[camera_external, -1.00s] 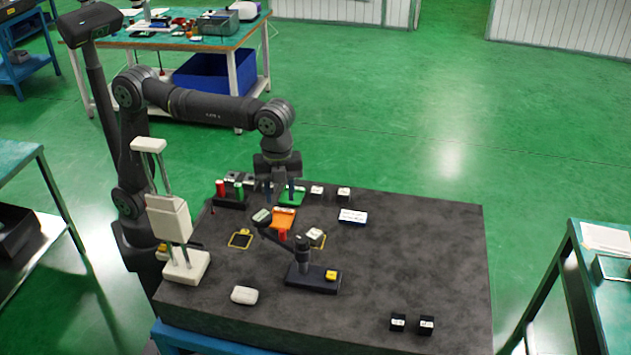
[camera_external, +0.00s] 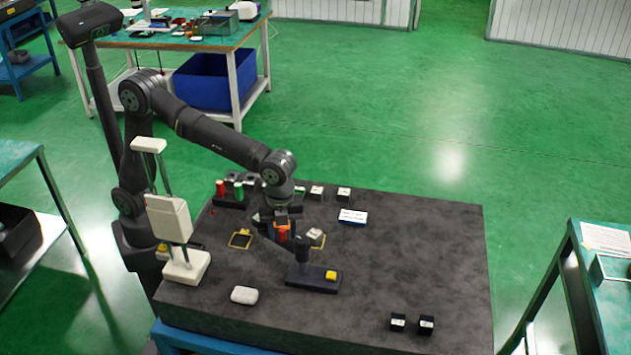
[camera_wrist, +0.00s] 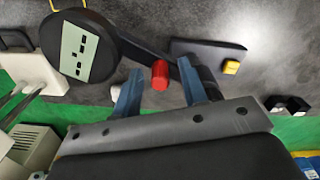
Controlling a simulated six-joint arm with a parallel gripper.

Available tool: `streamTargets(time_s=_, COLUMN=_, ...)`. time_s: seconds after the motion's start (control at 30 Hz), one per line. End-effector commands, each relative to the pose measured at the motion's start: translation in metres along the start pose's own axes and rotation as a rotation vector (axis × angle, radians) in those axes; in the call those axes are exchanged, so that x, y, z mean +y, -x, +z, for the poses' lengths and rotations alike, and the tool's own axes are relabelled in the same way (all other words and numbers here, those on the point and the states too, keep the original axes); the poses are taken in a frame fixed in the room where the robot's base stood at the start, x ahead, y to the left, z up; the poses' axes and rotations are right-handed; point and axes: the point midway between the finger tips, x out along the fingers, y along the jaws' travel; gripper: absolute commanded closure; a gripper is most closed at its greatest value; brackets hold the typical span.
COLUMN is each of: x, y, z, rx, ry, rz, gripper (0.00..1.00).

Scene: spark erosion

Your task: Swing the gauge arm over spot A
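The gauge arm (camera_wrist: 142,48) is a dark bar carrying a round gauge head with a pale green display (camera_wrist: 85,50). An upright red peg (camera_wrist: 160,74) stands on the bar. The arm pivots on a post on a dark base (camera_external: 301,281) with a yellow block (camera_external: 331,276). My gripper (camera_wrist: 160,92) is open, its blue fingers on either side of the red peg, with visible gaps. In the external view my gripper (camera_external: 282,226) covers most of the gauge head. Two yellow outlines lie on the slab; I cannot read which is spot A.
The left yellow outline (camera_external: 240,239) is empty; the right one (camera_external: 318,244) holds a pale block (camera_external: 314,234). A cream stand (camera_external: 187,265) rises at the left. A white lump (camera_external: 244,295) lies in front. Two black blocks (camera_external: 412,325) stand front right. The slab's right side is clear.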

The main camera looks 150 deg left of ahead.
Motion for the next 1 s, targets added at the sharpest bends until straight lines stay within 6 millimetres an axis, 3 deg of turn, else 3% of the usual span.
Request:
streamTargets(time_s=0.07, x=0.000, y=0.000, z=0.000, rx=0.000, ry=0.000, rz=0.000, gripper=0.63)
streamTargets(time_s=0.27, x=0.000, y=0.000, z=0.000, rx=0.000, ry=0.000, rz=0.000, gripper=1.00)
streamTargets(time_s=0.67, x=-0.002, y=0.001, z=0.002, rx=-0.001, ry=-0.032, rz=0.000, gripper=1.00)
streamTargets(time_s=1.0, x=-0.013, y=0.000, z=0.010, rx=-0.002, ry=-0.243, rz=0.001, gripper=1.00)
